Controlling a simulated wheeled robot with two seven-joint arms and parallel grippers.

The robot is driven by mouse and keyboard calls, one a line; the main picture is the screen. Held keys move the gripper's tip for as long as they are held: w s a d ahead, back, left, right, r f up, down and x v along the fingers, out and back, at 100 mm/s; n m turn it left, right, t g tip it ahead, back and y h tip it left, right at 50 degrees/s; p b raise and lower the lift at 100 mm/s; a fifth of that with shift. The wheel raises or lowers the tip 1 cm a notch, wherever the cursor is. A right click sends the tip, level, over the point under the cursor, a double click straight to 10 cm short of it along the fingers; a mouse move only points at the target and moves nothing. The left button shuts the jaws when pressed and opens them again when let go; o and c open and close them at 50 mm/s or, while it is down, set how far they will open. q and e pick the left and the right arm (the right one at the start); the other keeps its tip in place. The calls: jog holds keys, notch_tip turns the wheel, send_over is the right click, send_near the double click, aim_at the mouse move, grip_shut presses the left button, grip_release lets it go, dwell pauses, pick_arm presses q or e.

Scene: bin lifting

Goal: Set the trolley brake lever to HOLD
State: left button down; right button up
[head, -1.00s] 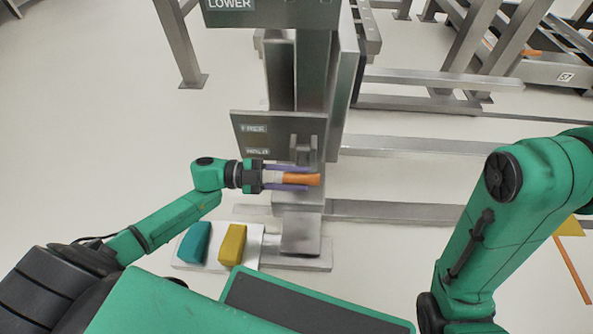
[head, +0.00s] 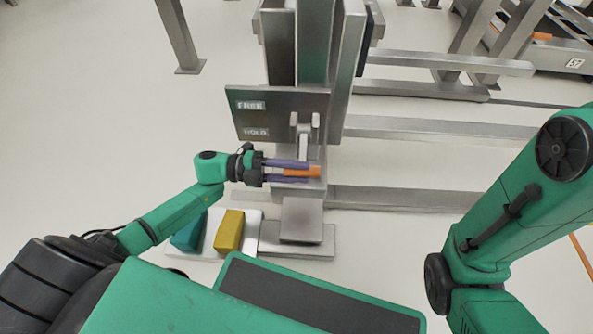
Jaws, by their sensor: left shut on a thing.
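The orange brake lever handle (head: 302,171) sticks out in front of the grey trolley column, below a plate (head: 285,112) with a FREE label (head: 251,105) above a HOLD label (head: 255,132). My left gripper (head: 306,172) is shut on the handle from the left, with one purple finger above it and one below. The handle sits lower in the picture than the HOLD label. The lever's root is partly hidden by the bracket (head: 304,140) and fingers. My right arm comes in at the right, but its gripper is out of view.
A teal block (head: 188,234) and a yellow block (head: 229,231) lie on a light tray (head: 212,246) left of the column foot (head: 300,222). Metal rails (head: 410,131) run to the right. The floor at the left is clear.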

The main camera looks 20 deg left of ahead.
pick_arm(q)
jog(key=shift+w+a+f, duration=0.15)
jog(key=shift+w+a, duration=0.1)
jog(key=shift+w, duration=0.05)
jog(key=c, duration=0.5)
grip_release()
jog(key=shift+c, duration=0.2)
jog(key=shift+f, duration=0.1)
jog(key=shift+d, duration=0.1)
jog(key=shift+s+a, duration=0.15)
jog(key=shift+a, duration=0.25)
jog(key=p+v, duration=0.3)
jog(key=v, duration=1)
jog(key=shift+a, duration=0.35)
